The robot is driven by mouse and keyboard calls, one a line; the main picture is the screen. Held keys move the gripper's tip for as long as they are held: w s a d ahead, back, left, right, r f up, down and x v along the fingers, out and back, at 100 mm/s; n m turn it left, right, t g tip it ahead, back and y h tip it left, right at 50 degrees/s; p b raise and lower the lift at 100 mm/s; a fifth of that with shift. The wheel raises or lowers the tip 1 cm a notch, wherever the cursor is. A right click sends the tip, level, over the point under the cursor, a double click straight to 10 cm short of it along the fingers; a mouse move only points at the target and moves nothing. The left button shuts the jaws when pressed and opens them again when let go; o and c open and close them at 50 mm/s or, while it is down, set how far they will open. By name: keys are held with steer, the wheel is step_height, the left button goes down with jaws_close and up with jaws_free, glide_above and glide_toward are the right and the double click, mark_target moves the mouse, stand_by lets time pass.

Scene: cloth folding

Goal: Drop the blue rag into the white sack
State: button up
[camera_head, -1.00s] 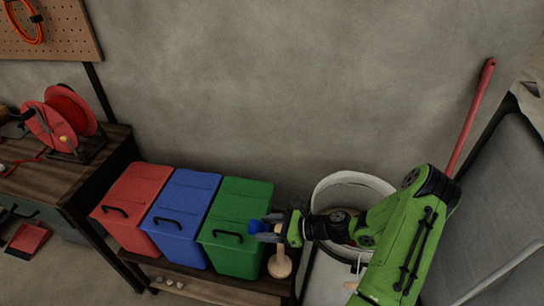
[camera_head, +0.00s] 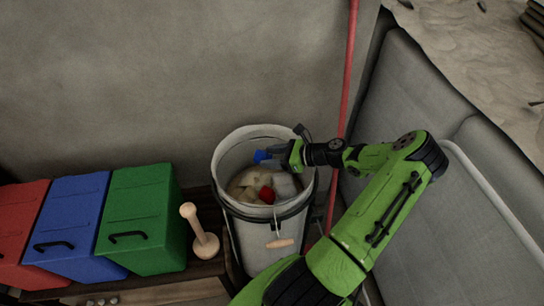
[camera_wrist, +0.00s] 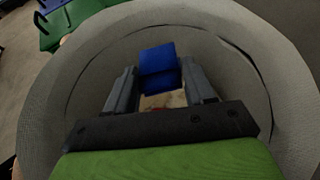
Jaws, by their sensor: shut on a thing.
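The blue rag (camera_head: 262,156) is held in my gripper (camera_head: 274,154), over the mouth of the white sack (camera_head: 228,152). In the wrist view the rag (camera_wrist: 158,66) sits between the two fingertips, and my gripper (camera_wrist: 160,88) is shut on it. The sack is a round, open-topped, whitish container with a dark band and a wooden-grip handle. Its rim (camera_wrist: 45,110) surrounds the gripper in the wrist view. Pale pieces and a red piece lie inside it. The exact height of the rag above them cannot be told.
Green (camera_head: 140,222), blue (camera_head: 78,228) and red (camera_head: 20,235) lidded bins stand left of the sack. A red pole (camera_head: 347,75) leans behind, and a grey panel (camera_head: 425,110) is at right.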

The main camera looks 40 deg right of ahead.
step_height(320, 180, down, 3)
steer(key=shift+r+b, duration=0.1)
steer(key=shift+b, duration=0.85)
steer(key=shift+r, duration=0.1)
steer(key=o, duration=1.1)
steer(key=p+v, duration=0.3)
steer(key=v, duration=0.9)
